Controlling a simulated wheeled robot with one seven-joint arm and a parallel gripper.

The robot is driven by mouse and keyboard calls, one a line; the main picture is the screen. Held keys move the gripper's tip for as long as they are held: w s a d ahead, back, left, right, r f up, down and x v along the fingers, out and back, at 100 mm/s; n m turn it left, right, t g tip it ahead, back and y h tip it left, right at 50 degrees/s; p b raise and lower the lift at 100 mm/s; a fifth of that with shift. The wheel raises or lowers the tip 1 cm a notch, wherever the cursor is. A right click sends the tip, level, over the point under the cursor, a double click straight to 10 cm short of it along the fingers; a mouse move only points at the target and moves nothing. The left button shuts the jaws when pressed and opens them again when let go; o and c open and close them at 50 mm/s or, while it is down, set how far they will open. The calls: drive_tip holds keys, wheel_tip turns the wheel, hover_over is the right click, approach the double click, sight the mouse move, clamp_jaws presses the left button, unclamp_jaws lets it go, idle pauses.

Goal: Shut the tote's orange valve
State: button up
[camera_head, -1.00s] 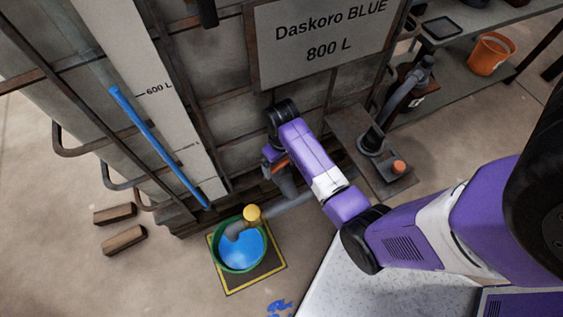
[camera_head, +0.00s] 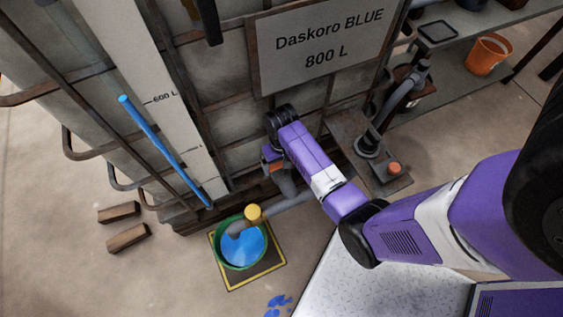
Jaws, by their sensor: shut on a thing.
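The tote (camera_head: 235,140) stands upright with a sign reading Daskoro BLUE 800 L (camera_head: 335,40). A small patch of the orange valve (camera_head: 274,165) shows low on its front, above the grey outlet pipe (camera_head: 290,203). My gripper (camera_head: 272,156) reaches down there and is shut on the valve's handle. My wrist hides most of the handle, so its angle is unclear. The pipe ends in a downturned spout with a yellow cap (camera_head: 253,212) over a green bucket (camera_head: 218,255). Blue liquid (camera_head: 245,248) stands in the bucket.
A blue sight tube (camera_head: 150,137) runs beside the tote's scale. The bucket stands on a yellow-edged mat (camera_head: 262,277). Blue spill (camera_head: 278,303) and two wooden blocks (camera_head: 127,238) lie on the floor. A pump-like fitting (camera_head: 370,147) and a shelf with an orange bucket (camera_head: 486,55) are at right.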

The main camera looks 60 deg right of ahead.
drive_tip(key=o, duration=1.1)
wheel_tip(320, 180, up, 8)
drive_tip(key=shift+f+p, duration=0.1)
drive_tip(key=shift+p, duration=0.9)
drive_tip(key=shift+f, duration=0.1)
